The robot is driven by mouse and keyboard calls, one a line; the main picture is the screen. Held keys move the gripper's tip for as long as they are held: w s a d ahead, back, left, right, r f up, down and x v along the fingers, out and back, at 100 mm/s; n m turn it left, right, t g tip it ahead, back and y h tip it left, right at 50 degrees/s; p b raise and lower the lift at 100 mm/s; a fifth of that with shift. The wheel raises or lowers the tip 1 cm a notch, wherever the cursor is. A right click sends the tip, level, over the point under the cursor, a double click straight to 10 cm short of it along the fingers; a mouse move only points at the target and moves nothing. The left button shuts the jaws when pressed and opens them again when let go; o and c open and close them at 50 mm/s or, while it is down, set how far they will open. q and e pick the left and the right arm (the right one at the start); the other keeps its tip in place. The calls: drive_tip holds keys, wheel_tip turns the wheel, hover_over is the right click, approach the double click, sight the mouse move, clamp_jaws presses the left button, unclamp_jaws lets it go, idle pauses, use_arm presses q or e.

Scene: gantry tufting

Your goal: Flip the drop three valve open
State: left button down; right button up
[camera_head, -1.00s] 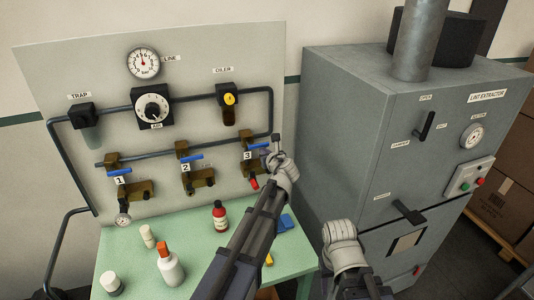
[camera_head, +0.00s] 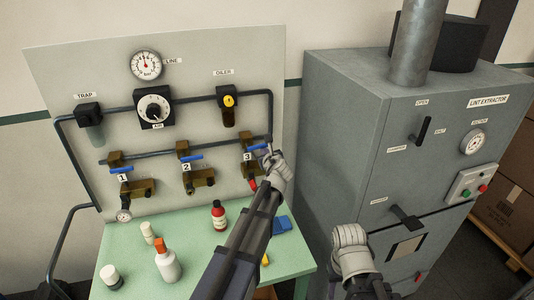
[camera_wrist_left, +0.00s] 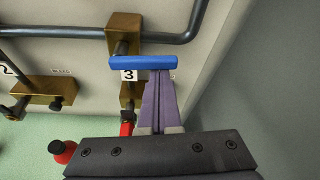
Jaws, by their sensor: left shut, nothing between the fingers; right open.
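The drop three valve has a blue lever (camera_head: 254,156) by the "3" label (camera_head: 247,157) on the panel's right side. The lever lies level, across the brass drop. In the left wrist view the blue lever (camera_wrist_left: 143,62) is level above the "3" tag. My left gripper (camera_head: 267,150) is shut and empty at the lever's right end. Its purple fingers (camera_wrist_left: 159,75) reach just below the right half of the lever; I cannot tell whether they touch it. My right gripper (camera_head: 349,232) is away to the right, in front of the grey cabinet; its fingers are hidden.
Valves 1 (camera_head: 121,170) and 2 (camera_head: 190,159) also have level blue levers. The green table (camera_head: 200,252) below holds a red bottle (camera_head: 219,215), a white bottle (camera_head: 167,262) and small jars. The lint extractor cabinet (camera_head: 345,130) stands close on the right.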

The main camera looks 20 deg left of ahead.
sight(262, 145)
use_arm(q)
drive_tip(key=r+n+t, duration=0.1)
drive_tip(key=n, duration=0.1)
drive_tip(key=r+n+h, duration=0.1)
drive_tip(key=shift+s+a+r+n+t+p, duration=0.15)
drive_tip(key=shift+a+n+t+p, duration=0.05)
drive_tip(key=shift+n+t+p, duration=0.2)
drive_tip(key=shift+s+a+r+n+t+h, duration=0.2)
drive_tip(key=shift+r+n+t+h, duration=0.25)
drive_tip(key=shift+n, duration=0.65)
drive_tip(key=shift+s+a+r+n+t+h, duration=0.15)
drive_tip(key=shift+s+a+r+n+t, duration=0.15)
drive_tip(key=shift+a+r+n, duration=0.35)
drive_tip(key=shift+s+a+r+n+t+h, duration=0.1)
drive_tip(key=shift+s+a+r+n+t, duration=0.2)
drive_tip(key=shift+n, duration=0.55)
use_arm(e)
drive_tip(key=shift+s+a+r, duration=0.35)
drive_tip(key=shift+s+a, duration=0.05)
drive_tip(key=shift+a, duration=0.2)
use_arm(q)
drive_tip(key=shift+a+r, duration=0.1)
drive_tip(key=shift+a, duration=0.1)
use_arm(e)
drive_tip(key=shift+s+a, duration=0.1)
drive_tip(key=shift+a, duration=0.05)
